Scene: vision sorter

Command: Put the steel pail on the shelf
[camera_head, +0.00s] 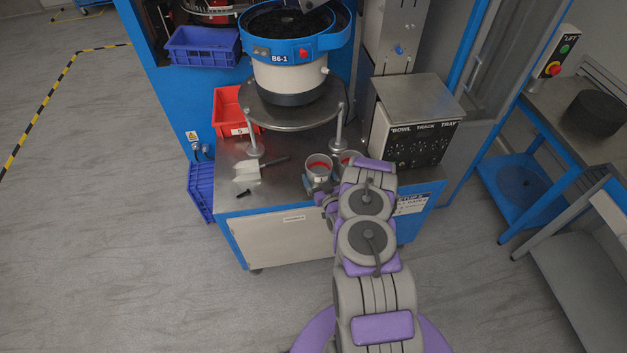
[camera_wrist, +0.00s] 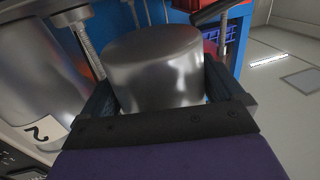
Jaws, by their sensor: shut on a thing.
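A steel pail (camera_head: 318,172) with a red inside stands out at the front of the grey machine cabinet top. My gripper (camera_head: 324,192) is at this pail, partly hidden by my arm. In the wrist view the fingers of my gripper (camera_wrist: 160,90) are closed on both sides of the shiny steel pail (camera_wrist: 155,62). Whether its base touches the cabinet top cannot be told. A second steel pail (camera_head: 347,157) is just to its right, partly behind my arm. In the wrist view this second pail (camera_wrist: 35,75) carries a label with a 2. A blue low shelf (camera_head: 520,184) is under the right bench.
A bowl feeder (camera_head: 290,75) on a round plate stands behind the pails. A control box (camera_head: 410,135) is close on the right. A red bin (camera_head: 228,112) and small loose parts lie left. Open floor (camera_head: 110,220) is on the left.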

